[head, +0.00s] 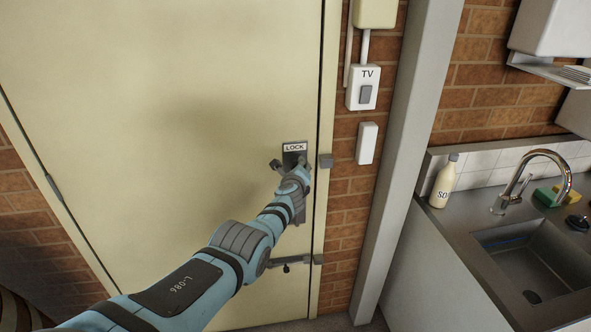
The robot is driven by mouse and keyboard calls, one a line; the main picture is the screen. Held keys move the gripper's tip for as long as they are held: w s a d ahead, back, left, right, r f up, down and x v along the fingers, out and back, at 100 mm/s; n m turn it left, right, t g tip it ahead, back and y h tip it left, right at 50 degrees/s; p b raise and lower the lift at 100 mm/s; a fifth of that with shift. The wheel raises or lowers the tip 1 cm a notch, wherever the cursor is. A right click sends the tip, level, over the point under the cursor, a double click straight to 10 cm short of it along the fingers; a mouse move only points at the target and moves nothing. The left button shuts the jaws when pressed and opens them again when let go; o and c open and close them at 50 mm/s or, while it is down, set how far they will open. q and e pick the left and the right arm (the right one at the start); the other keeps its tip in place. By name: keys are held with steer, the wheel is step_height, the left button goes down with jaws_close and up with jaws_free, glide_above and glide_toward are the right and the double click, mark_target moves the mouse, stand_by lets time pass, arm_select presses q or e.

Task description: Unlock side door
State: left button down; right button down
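The cream side door (175,100) stands shut in its frame in the head view. A dark lock plate (294,147) labelled "LOCK" is on its right edge. My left gripper (289,164) is at the plate, just below the label. Its fingers show at either side of the plate's middle, but any knob or lever between them is hidden by the hand. I cannot tell whether they are open or shut on something. The lower part of the plate shows below my wrist. My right gripper is not in view.
A bolt-like fitting (290,262) sits lower on the door. A TV switch (363,88) and a white box (367,143) are on the brick wall. A grey post (400,170) stands before the counter with a sink (535,265), bottle (443,182) and tap (545,155).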

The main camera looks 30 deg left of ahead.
arm_select(q)
steer(key=shift+r, duration=0.3)
steer(key=c, duration=1.1)
jaws_free()
steer(key=shift+w, duration=0.1)
steer(key=shift+w+a+f, duration=0.1)
steer(key=shift+w+f, duration=0.05)
steer(key=shift+f, duration=0.15)
steer(key=s+d, duration=0.1)
steer(key=s, duration=0.3)
steer(key=s+d, duration=0.2)
steer(key=s, duration=0.2)
steer(key=s+d, duration=0.2)
steer(key=s, duration=0.2)
steer(key=shift+d+r, duration=0.15)
steer(key=shift+d, duration=0.1)
